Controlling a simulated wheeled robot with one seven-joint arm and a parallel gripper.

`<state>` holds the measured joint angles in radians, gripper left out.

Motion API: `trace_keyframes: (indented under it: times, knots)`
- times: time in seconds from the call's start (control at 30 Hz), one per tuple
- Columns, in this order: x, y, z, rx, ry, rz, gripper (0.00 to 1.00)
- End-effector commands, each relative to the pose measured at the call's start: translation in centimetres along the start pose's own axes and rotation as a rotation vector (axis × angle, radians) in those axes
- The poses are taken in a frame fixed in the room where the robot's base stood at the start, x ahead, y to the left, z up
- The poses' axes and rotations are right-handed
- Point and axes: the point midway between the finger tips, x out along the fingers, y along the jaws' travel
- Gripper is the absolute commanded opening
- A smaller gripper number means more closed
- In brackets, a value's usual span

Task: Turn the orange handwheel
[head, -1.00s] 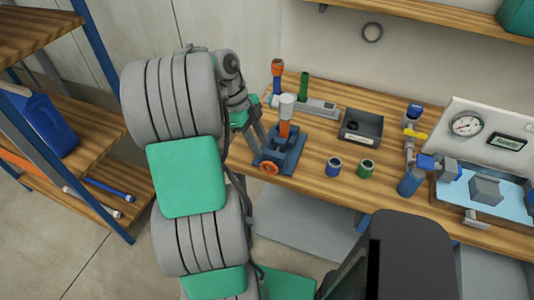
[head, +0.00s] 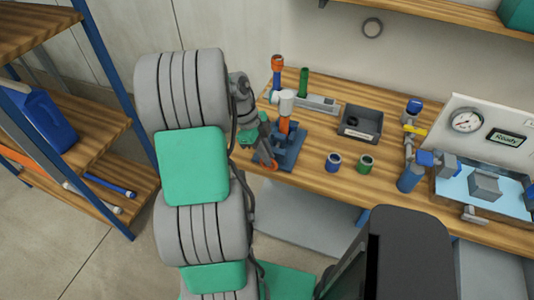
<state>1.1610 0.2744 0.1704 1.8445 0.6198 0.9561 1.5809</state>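The orange handwheel (head: 272,166) is on the front left of a blue-based fixture (head: 290,159) at the left end of the wooden bench. An orange column (head: 284,126) with a white top rises from that fixture. My gripper (head: 265,158) is at the handwheel, reaching in from the upper left, and its fingers cover part of the wheel. The fingers are small and overlap the wheel, so I cannot tell whether they are open or shut, or whether they touch it.
A dark tray (head: 360,124), a blue ring (head: 333,162) and a green ring (head: 366,163) sit on the bench right of the fixture. An orange-topped post (head: 278,64) and a green post (head: 304,82) stand behind. A shelf rack (head: 105,155) stands at left.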

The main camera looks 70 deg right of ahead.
Motion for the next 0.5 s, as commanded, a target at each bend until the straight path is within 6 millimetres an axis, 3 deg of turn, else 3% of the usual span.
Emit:
trace_keyframes:
  times: [0.1,0.5]
  knots:
    - [-0.02,0.01,0.01,0.0,0.0,0.0,0.0]
    - [-0.03,-0.25,0.05,0.0,-0.001,-0.001,0.0]
